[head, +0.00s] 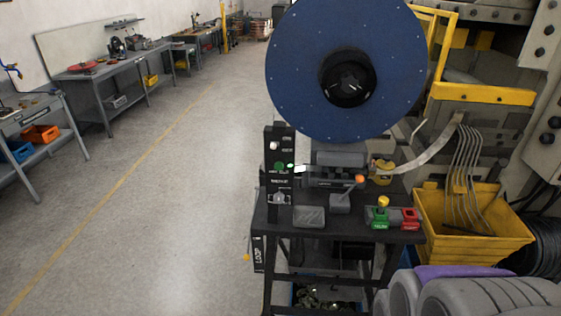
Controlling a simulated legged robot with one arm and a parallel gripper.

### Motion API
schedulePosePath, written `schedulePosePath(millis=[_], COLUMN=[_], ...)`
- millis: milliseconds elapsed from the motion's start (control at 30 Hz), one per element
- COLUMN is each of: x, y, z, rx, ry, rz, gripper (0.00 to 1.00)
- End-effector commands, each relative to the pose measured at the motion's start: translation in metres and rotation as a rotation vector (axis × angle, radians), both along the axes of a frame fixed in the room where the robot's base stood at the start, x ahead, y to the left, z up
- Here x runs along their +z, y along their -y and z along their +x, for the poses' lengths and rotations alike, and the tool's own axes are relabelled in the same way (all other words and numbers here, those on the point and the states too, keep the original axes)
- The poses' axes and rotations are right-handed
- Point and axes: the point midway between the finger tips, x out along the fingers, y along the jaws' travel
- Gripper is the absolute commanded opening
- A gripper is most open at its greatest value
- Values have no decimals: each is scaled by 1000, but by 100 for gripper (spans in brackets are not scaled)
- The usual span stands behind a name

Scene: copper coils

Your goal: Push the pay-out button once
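A narrow black control panel (269,180) stands upright at the left end of a dark machine table. It carries a white round button (274,146) near the top, a green button (279,167) below it and a silver switch or knob (278,198) near the bottom. The labels are too small to read, so I cannot tell which one is the pay-out button. Nothing touches the panel. My gripper is not in view; grey rounded parts with a purple band at the lower right seem to be mine.
A large blue reel (300,70) rises behind the panel. On the table (340,237) are an orange-knobbed lever (360,180), a green box (379,220) with a yellow knob and a red box (410,217). A yellow bin (470,248) stands right. The floor left is clear.

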Motion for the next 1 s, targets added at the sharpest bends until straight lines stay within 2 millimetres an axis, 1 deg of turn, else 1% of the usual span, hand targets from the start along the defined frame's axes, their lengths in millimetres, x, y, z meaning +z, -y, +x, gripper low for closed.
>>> schedulePosePath(millis=[33, 267, 1000], x=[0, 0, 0], y=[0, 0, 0], z=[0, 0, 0], rx=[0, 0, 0], ry=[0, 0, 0], rz=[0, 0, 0], gripper=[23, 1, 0])
